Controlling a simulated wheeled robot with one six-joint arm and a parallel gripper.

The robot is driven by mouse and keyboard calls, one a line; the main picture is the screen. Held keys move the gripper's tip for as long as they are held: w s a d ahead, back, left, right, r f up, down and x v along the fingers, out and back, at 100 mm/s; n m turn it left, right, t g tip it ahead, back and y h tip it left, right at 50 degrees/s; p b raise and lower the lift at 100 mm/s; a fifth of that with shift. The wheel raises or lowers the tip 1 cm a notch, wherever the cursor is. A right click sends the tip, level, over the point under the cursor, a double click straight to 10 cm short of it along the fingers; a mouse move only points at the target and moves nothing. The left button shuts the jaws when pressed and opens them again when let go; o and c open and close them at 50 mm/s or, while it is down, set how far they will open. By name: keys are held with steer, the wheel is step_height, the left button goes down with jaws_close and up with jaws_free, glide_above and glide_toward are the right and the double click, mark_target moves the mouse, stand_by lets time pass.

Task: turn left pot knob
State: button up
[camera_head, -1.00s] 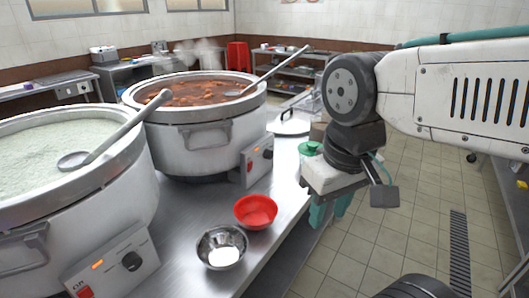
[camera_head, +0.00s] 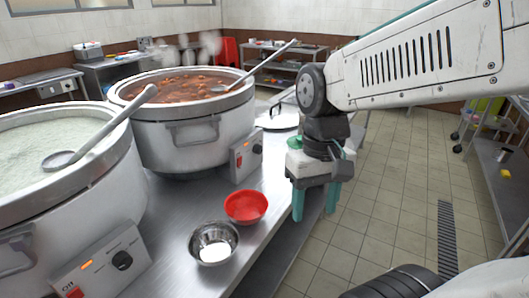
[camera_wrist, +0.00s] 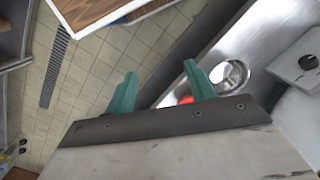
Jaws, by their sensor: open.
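The left pot (camera_head: 60,190) is large and pale, full of white congee, with a ladle (camera_head: 100,127) resting across it. Its control box (camera_head: 103,265) faces the counter's front and carries a black knob (camera_head: 122,260), an orange light and a red switch. The knob also shows in the wrist view (camera_wrist: 308,62) at the right edge. My gripper (camera_head: 315,207) is open and empty, its teal fingers pointing down beside the counter's right edge, well to the right of the knob. Both fingers show apart in the wrist view (camera_wrist: 160,75).
A red bowl (camera_head: 245,207) and a steel bowl (camera_head: 213,243) with white contents stand on the counter between my gripper and the knob. A second pot (camera_head: 195,138) of brown stew stands behind, with its own knob box (camera_head: 246,156). Tiled floor (camera_head: 385,190) is open at right.

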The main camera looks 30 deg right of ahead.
steer(key=w+f+m+g+y, duration=0.1)
steer(key=w+f+m+y, duration=0.55)
steer(key=w, duration=0.35)
steer(key=m+t+y, duration=0.5)
steer(key=m+t, duration=0.9)
steer(key=m, duration=0.6)
glide_toward(261, 150)
steer(key=shift+h, duration=0.25)
steer(key=s+a+f, duration=0.1)
steer(key=s+a, duration=0.1)
steer(key=s+a+f, duration=0.1)
steer(key=a, duration=0.1)
steer(key=s+a+f, duration=0.1)
steer(key=s+a, duration=0.1)
steer(key=shift+s+a, duration=0.25)
steer(key=shift+s, duration=0.05)
steer(key=w+d+m+t, duration=0.1)
steer(key=w+d+r+m+t+h, duration=0.1)
steer(key=d, duration=0.1)
steer(key=w+d+r+m+t+h, duration=0.1)
steer(key=w, duration=0.1)
steer(key=shift+w+d+r+m, duration=0.1)
steer(key=shift+d+m, duration=0.05)
steer(key=shift+m, duration=0.1)
steer(key=shift+w, duration=0.2)
steer(key=x, duration=0.7)
steer(key=shift+w+r, duration=0.1)
steer(key=shift+w, duration=0.15)
steer(key=c, duration=1)
